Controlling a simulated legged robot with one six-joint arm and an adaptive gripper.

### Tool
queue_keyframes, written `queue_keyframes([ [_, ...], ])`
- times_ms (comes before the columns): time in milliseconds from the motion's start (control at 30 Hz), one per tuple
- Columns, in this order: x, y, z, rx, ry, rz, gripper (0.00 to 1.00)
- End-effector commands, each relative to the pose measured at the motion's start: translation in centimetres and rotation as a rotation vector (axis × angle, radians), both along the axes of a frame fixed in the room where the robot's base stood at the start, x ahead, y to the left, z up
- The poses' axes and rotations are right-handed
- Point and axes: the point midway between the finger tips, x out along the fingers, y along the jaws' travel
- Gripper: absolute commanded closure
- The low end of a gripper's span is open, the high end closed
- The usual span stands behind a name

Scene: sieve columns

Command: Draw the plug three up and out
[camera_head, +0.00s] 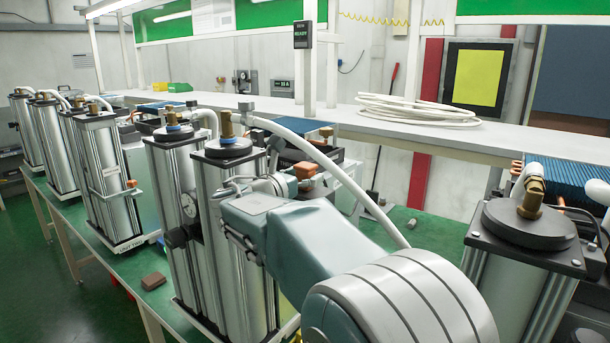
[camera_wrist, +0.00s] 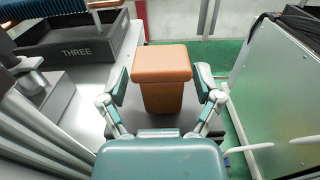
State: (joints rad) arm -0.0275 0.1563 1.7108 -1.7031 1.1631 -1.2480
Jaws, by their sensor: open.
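The orange-brown plug (camera_wrist: 161,78) has a wide square cap over a narrower body and stands upright in the wrist view. My gripper (camera_wrist: 160,89) is open around it, with one green-padded finger on each side and a visible gap to the body on both sides. A dark open tray (camera_wrist: 75,50) marked THREE sits just left of the plug. The bottom of the plug is partly hidden by my gripper's body, so I cannot tell how deep it sits.
Tall metal columns (camera_head: 235,240) stand close left of my arm, and another column (camera_head: 528,240) stands at the right. A white hose (camera_head: 340,170) arcs over near my wrist. A metal-sided box (camera_wrist: 275,85) is right of my gripper. A brown block (camera_head: 153,281) lies on the green bench.

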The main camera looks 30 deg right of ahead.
Motion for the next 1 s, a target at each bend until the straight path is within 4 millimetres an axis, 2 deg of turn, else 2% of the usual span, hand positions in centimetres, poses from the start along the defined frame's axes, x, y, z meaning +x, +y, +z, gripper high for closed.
queue_keyframes([
  [267, 0.1, -0.2, 0.0, 0.0, -0.001, 0.001, 0.17],
  [367, 0.1, -0.2, 0.0, 0.0, -0.001, 0.001, 0.57],
  [400, 0.1, -0.2, 0.0, 0.0, -0.001, 0.001, 0.75],
  [467, 0.1, -0.2, 0.0, 0.0, -0.001, 0.001, 1.0],
  [667, 0.1, -0.1, 0.3, 0.0, -0.002, 0.002, 1.0],
  [867, 0.1, -0.1, 3.1, -0.001, -0.004, 0.003, 1.0],
  [1000, 0.1, -0.1, 3.6, -0.002, -0.003, 0.004, 1.0],
])
